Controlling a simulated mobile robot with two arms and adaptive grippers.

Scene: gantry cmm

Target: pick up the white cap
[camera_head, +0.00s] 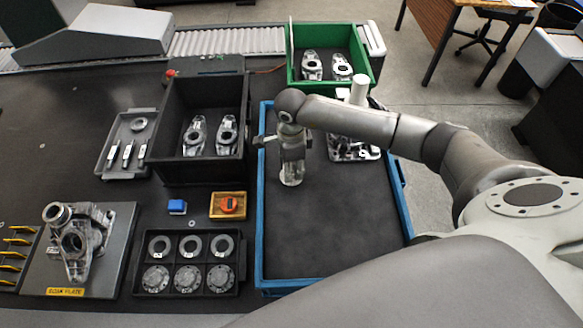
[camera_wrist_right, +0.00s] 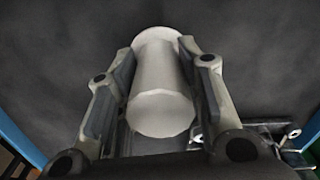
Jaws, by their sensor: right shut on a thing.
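The white cap (camera_wrist_right: 160,85) is a smooth pale cylinder between the two fingers of my right gripper (camera_wrist_right: 160,90) in the right wrist view. The fingers press on it from both sides. In the head view my right gripper (camera_head: 292,172) points down over the left part of the blue-rimmed tray (camera_head: 261,220), and the cap is mostly hidden there by the fingers. I cannot tell whether the cap touches the tray floor. My left gripper is not in view.
Metal parts (camera_head: 350,149) lie in the tray behind my right arm. A black bin (camera_head: 160,130) with two metal parts stands left of the tray, and a green bin (camera_head: 330,30) behind it. The tray's front floor is clear.

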